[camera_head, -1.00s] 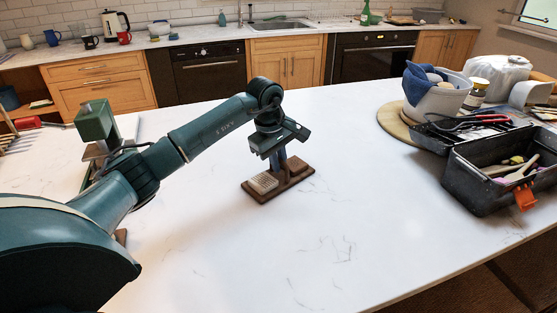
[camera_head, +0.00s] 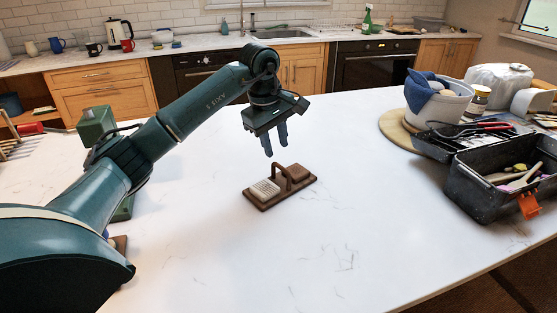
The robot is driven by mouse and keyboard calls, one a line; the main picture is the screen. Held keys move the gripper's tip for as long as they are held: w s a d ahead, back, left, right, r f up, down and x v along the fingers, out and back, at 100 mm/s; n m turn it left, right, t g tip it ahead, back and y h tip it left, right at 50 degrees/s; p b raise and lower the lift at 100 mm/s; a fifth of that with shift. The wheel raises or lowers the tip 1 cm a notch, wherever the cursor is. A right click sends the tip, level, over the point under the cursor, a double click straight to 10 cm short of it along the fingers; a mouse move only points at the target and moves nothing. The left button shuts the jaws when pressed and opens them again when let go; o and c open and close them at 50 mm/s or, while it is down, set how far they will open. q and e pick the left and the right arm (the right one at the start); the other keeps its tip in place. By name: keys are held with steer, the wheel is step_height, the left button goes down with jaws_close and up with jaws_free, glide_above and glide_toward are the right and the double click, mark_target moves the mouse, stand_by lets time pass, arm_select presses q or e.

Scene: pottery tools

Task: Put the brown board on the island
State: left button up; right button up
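The brown board (camera_head: 300,187) lies flat on the white island top (camera_head: 350,230), near its middle. It has an upright arched handle and bears a pale textured block (camera_head: 266,188) at its left end and a brown block (camera_head: 299,171) behind the handle. My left gripper (camera_head: 275,151) is above the handle and clear of it. Its two fingers point down with a narrow gap between them and hold nothing. My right gripper is not in view.
A black toolbox (camera_head: 480,190) with tools stands at the right. A green device (camera_head: 95,125) stands at the left, partly hidden by my arm. The island around the brown board is clear.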

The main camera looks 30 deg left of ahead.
arm_select(q)
steer(key=r, duration=0.3)
steer(key=shift+s+a+r, duration=0.15)
steer(key=shift+s+r, duration=0.2)
steer(key=shift+r, duration=0.05)
